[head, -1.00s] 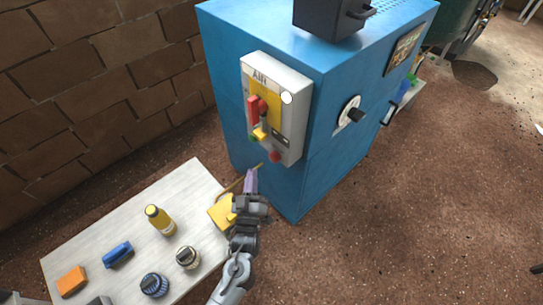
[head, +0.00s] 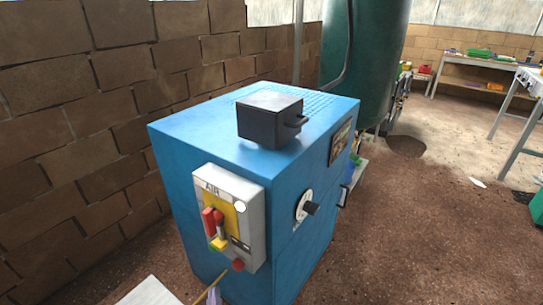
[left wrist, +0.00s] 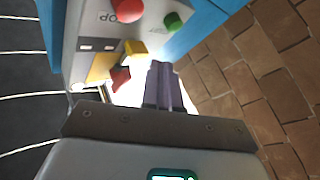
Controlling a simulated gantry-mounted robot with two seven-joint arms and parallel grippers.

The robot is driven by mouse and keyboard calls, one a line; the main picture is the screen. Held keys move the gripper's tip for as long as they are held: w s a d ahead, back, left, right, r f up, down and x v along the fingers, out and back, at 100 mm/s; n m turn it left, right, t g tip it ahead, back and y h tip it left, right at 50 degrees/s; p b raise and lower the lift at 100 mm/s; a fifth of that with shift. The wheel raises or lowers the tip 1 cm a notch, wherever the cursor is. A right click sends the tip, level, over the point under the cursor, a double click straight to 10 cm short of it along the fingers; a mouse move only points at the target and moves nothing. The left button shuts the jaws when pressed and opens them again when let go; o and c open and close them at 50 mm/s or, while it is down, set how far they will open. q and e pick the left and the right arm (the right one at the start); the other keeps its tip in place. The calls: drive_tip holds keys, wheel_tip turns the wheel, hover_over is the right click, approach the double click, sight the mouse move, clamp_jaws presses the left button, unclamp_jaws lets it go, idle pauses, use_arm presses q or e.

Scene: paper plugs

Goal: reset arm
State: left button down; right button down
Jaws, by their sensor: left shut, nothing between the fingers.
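My left gripper (head: 214,295) shows only as pale purple fingertips at the bottom edge of the head view. In the left wrist view its two fingers (left wrist: 163,88) are together, with nothing between them. They point toward the grey control box (head: 254,208) on the front of the blue cabinet (head: 179,217). The box has a red lever (head: 208,221), a yellow handle (head: 219,243) and a red button (head: 238,265). A green button (left wrist: 172,22) shows in the left wrist view. My fingers look apart from the box. My right gripper is not in view.
A dark box (head: 266,120) sits on the cabinet. A dial (head: 303,206) is on its right face. A brick wall (head: 70,120) stands at left, a green tank (head: 362,60) behind. A pale tabletop corner (head: 148,292) shows below. The brown floor at right is mostly open.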

use_arm(q)
drive_tip(key=s+a+r+m+g+h+p, duration=0.4)
drive_tip(key=s+r+g+p, duration=0.2)
drive_tip(key=s+r+p, duration=0.65)
drive_tip(key=s+m+g+h+p, duration=0.1)
drive_tip(key=s+m+g+p, duration=0.45)
drive_tip(key=s+g, duration=0.75)
wheel_tip(320, 180, up, 38)
drive_tip(key=s+t+p, duration=0.1)
drive_tip(key=t+p, duration=0.1)
drive_tip(key=p, duration=3.4)
drive_tip(key=shift+s+d, duration=0.25)
drive_tip(key=shift+d, duration=0.15)
drive_tip(key=shift+m, duration=0.25)
